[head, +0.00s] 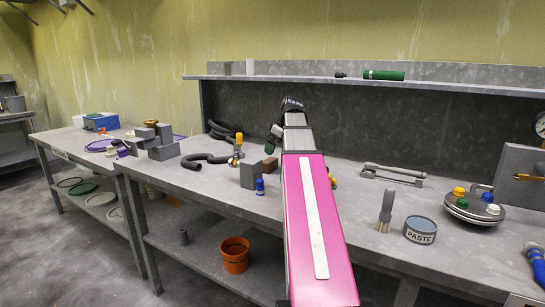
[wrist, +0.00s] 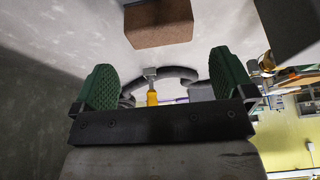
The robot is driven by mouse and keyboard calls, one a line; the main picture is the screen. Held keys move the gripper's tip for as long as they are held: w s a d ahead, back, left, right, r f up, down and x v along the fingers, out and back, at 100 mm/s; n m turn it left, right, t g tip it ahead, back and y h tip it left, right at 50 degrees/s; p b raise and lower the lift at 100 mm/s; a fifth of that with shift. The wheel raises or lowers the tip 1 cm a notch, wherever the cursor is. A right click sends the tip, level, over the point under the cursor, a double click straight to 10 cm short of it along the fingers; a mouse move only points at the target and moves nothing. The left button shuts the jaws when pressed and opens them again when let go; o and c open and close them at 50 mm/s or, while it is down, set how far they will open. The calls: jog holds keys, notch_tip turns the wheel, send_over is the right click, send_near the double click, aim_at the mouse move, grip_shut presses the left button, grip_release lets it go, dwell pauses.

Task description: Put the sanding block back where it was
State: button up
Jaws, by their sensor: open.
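A brown block with a dark grey face, which looks like the sanding block (head: 270,166), sits on the workbench (head: 215,196) just behind a grey block (head: 251,175). It also shows at the top of the wrist view (wrist: 158,24), in front of my fingers and apart from them. My gripper (wrist: 165,76) has two green ridged pads spread wide, with nothing between them. In the head view my own pink arm hides most of my gripper; one green pad (head: 277,131) shows above the bench, left of the arm.
The grey block (wrist: 290,25) and a small blue bottle (head: 260,187) stand close to the brown block. A brush (head: 385,211) and paste tin (head: 420,230) stand right of my arm.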

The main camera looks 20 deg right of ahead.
jog(key=shift+v, duration=1.8)
